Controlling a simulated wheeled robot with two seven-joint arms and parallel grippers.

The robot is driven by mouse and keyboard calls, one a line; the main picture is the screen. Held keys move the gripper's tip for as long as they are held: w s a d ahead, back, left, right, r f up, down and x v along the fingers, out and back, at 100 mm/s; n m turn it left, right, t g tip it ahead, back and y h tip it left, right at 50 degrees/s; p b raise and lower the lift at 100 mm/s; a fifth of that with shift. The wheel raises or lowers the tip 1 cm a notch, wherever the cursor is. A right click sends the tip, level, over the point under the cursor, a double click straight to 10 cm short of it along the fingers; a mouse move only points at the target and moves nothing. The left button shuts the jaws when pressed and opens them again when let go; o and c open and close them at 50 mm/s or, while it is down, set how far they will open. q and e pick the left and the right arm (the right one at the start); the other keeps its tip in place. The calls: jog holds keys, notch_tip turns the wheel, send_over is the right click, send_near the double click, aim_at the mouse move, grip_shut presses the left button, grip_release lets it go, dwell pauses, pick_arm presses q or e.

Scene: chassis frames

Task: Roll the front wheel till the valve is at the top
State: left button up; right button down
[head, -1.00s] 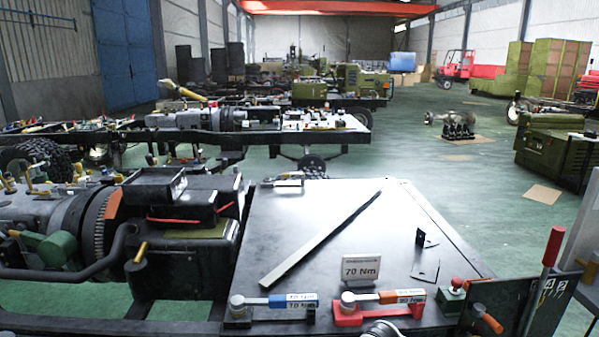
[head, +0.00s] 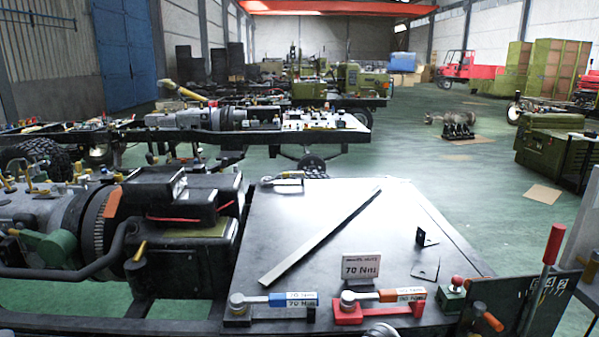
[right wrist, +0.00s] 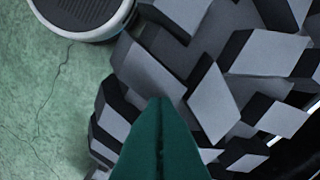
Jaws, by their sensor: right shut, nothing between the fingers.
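A tyre with chunky grey tread blocks (right wrist: 215,100) fills much of the right wrist view. Its hub and valve do not show there. My right gripper (right wrist: 161,103), with green fingers, is shut and empty. Its tips lie in front of the tread blocks in the picture; I cannot tell whether they touch the rubber. The head view shows neither this tyre nor either of my grippers.
An engine chassis (head: 180,240) stands at left. Green floor (right wrist: 50,110) lies left of the tyre.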

jog(key=shift+a, duration=0.1)
jog(key=shift+a+p, duration=0.35)
jog(key=shift+a, duration=0.8)
jog(key=shift+a, duration=0.1)
jog(key=shift+s+a, duration=0.15)
jog(key=shift+a, duration=0.95)
jog(key=shift+f, duration=0.1)
jog(key=shift+s+a, duration=0.1)
jog(key=shift+a, duration=1.05)
jog(key=shift+a, duration=0.25)
jog(key=shift+a, duration=0.55)
